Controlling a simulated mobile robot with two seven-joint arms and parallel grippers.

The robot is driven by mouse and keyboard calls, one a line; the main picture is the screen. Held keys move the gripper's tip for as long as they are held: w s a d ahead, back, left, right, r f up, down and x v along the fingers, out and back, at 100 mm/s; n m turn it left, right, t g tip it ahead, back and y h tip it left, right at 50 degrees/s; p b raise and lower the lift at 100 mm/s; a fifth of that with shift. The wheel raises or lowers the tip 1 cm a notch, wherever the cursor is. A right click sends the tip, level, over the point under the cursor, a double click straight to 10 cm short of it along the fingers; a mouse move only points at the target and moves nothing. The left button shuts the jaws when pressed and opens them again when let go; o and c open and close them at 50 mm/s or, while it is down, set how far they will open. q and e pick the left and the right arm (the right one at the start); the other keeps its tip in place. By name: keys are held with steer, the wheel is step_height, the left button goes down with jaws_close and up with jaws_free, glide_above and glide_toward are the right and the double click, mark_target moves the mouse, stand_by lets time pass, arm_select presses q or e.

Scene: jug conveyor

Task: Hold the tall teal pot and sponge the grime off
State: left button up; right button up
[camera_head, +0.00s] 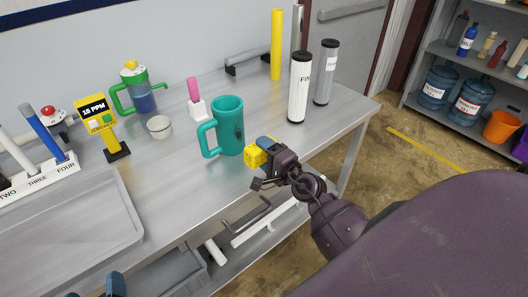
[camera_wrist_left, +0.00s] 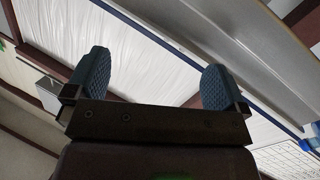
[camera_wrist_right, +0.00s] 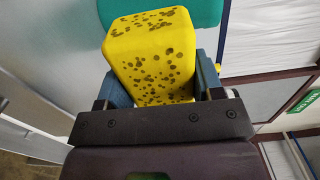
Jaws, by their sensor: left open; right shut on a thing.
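The tall teal pot (camera_head: 228,120) stands upright on the metal table, its handle to the left. Dark grime (camera_head: 239,135) marks its right side. My right gripper (camera_head: 262,150) is shut on a yellow sponge (camera_head: 255,158), just right of the pot. In the right wrist view the sponge (camera_wrist_right: 152,60) has dark spots, and the teal pot (camera_wrist_right: 205,12) shows behind it; I cannot tell whether they touch. My left gripper (camera_wrist_left: 155,75) is open and empty in its wrist view. Its blue fingertips (camera_head: 95,289) barely show at the bottom left of the head view, away from the pot.
A small white cup (camera_head: 159,127), a pink-handled item (camera_head: 196,100) and a green-handled jug (camera_head: 140,98) stand left of the pot. White (camera_head: 299,88) and grey (camera_head: 326,73) cylinders stand behind it at right. A metal tray (camera_head: 60,225) lies at front left.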

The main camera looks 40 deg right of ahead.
arm_select(q)
steer(key=w+d+r+t+h, duration=0.2)
steer(key=w+d+r+h, duration=0.2)
steer(key=d+r, duration=0.55)
steer(key=w+d+r+m+g+h, duration=0.2)
steer(key=w+d+m+g+h, duration=0.25)
steer(key=d, duration=0.55)
steer(key=w+d+r+m+g+h, duration=0.25)
steer(key=d+m+g, duration=0.3)
steer(key=d, duration=0.45)
steer(key=w+d+r+m+g+y, duration=0.2)
steer(key=w+d+m+y, duration=0.15)
steer(key=w, duration=0.45)
steer(key=shift+n+g, duration=0.25)
steer(key=shift+g, duration=0.05)
steer(key=x, duration=1.1)
steer(key=shift+s+d+r, duration=0.15)
steer(key=shift+s+r, duration=0.1)
steer(key=shift+w+d+f, duration=0.2)
steer(key=shift+w+d, duration=0.2)
steer(key=shift+d, duration=0.1)
steer(key=c, duration=1.2)
steer(key=shift+o, duration=0.2)
